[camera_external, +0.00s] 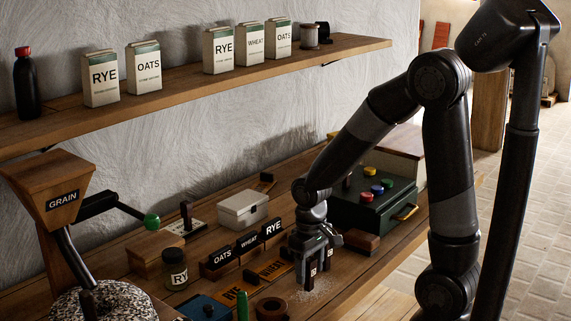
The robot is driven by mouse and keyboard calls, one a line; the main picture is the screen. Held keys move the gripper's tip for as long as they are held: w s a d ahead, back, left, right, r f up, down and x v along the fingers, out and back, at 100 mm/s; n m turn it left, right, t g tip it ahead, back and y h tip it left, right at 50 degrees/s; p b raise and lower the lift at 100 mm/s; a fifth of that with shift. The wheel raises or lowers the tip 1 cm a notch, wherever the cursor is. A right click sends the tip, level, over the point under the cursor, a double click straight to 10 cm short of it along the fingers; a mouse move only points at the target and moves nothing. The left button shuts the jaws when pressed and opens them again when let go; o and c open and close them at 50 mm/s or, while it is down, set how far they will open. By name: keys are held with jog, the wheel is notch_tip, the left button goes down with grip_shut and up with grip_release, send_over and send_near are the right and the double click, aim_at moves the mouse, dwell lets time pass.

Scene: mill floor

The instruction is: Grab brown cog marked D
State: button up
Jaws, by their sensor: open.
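A round brown piece (271,309) with a dark middle lies on the workbench near the bottom edge of the view. It may be the cog, but I cannot make out teeth or a letter D on it. My gripper (318,277) points down over the bench, to the right of and a little behind this round piece. It is open, and I see nothing between its fingers. The fingers and wrist hide part of the bench behind them.
Rye, wheat and oats blocks (245,250) stand left of my gripper, near a white box (243,209) and a jar (174,269). A green case (372,205) with coloured knobs stands behind right. A green upright piece (242,305) is beside the round piece.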

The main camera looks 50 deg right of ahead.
jog(key=shift+f, duration=0.35)
jog(key=c, duration=1)
jog(key=shift+c, duration=0.2)
